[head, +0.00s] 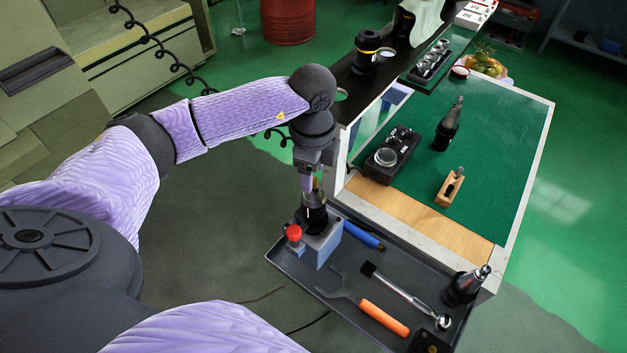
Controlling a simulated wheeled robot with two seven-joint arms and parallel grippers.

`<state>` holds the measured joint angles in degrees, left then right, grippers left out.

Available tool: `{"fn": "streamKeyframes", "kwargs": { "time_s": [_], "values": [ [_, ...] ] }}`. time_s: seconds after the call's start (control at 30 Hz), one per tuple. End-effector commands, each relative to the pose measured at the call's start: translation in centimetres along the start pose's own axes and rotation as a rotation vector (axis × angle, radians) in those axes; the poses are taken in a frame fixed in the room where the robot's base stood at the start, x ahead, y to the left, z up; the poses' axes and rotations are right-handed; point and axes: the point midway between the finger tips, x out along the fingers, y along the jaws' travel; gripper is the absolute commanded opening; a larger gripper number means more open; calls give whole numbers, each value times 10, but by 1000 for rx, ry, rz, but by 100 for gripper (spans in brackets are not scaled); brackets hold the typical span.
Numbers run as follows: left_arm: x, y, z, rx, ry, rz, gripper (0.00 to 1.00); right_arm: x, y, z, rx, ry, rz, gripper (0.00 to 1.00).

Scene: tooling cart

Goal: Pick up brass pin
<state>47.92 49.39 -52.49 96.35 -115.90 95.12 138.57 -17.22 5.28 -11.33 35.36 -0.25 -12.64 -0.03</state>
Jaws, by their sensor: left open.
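A small brass-coloured piece, which looks like the brass pin (316,184), shows at the top of a black tool holder (313,212). The holder stands upright in a grey block fixture (321,244) with a red knob, at the left end of the dark tray. My left gripper (308,182) points down right over the holder, its fingers beside the brass piece. It is open. The fingers partly hide the piece, and I cannot tell whether they touch it. My right gripper is not in view.
The dark tray (345,279) also holds an orange-handled wrench (382,318), a ratchet (405,295), a blue-handled tool (363,235) and another tool holder (462,288). The green-topped bench (500,150) carries a black device (390,157) and a wooden block (448,190).

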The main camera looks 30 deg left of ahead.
Motion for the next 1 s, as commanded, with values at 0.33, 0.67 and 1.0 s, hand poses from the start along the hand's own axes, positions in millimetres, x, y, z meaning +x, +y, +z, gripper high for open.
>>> {"fn": "streamKeyframes", "kwargs": {
  "time_s": [0.33, 0.67, 1.0],
  "values": [
    [25, 0, -1, 1, 2, 0, 64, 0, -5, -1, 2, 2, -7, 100],
    [24, 0, -1, 1, 2, 0, 0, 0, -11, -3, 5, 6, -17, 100],
    [24, 0, -1, 1, 2, 0, 0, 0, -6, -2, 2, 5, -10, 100]
  ]
}}
